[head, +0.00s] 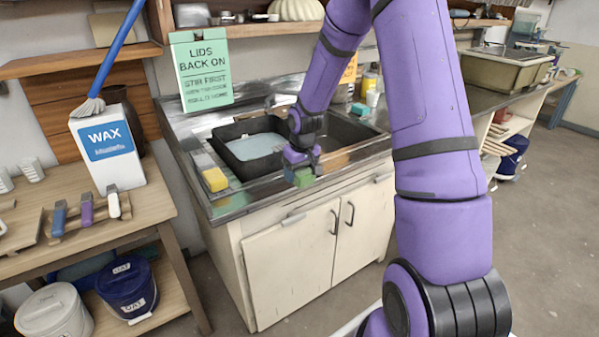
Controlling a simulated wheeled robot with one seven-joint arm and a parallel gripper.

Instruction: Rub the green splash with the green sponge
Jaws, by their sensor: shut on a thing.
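My gripper (302,163) points down over the front edge of the sink counter. I cannot tell whether the sponge touches the counter. An orange-brown patch (336,160) shows on the rim just right of the gripper.
The metal counter (225,205) has a dark sink with a basin of pale liquid (256,146). A yellow sponge (215,179) lies at left, and a teal block (359,109) lies at the back right. A wooden table with a WAX box (108,148) stands left.

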